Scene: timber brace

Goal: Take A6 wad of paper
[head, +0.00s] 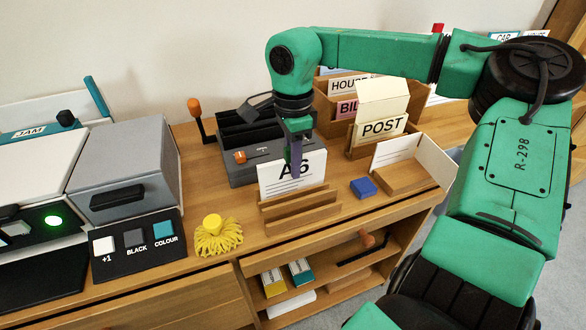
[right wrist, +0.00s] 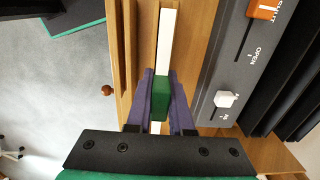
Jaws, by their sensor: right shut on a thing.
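The white A6 wad of paper (head: 291,182) stands upright in a stepped wooden rack (head: 300,212) in the head view, its lettering partly covered by a finger. My right gripper (head: 296,158) comes down on its top edge from above and is shut on it. In the right wrist view the wad shows as a white strip (right wrist: 167,42) running between the purple fingers (right wrist: 160,100). A green block (right wrist: 160,98) shows between the fingers, over the strip; I cannot tell what it is. My left gripper is not in view.
A grey machine with an orange slider (head: 240,156) stands close behind the rack. A blue block (head: 363,187) and a POST box (head: 380,128) are to the right. A yellow tufted thing (head: 216,238) and a button panel (head: 134,245) are to the left.

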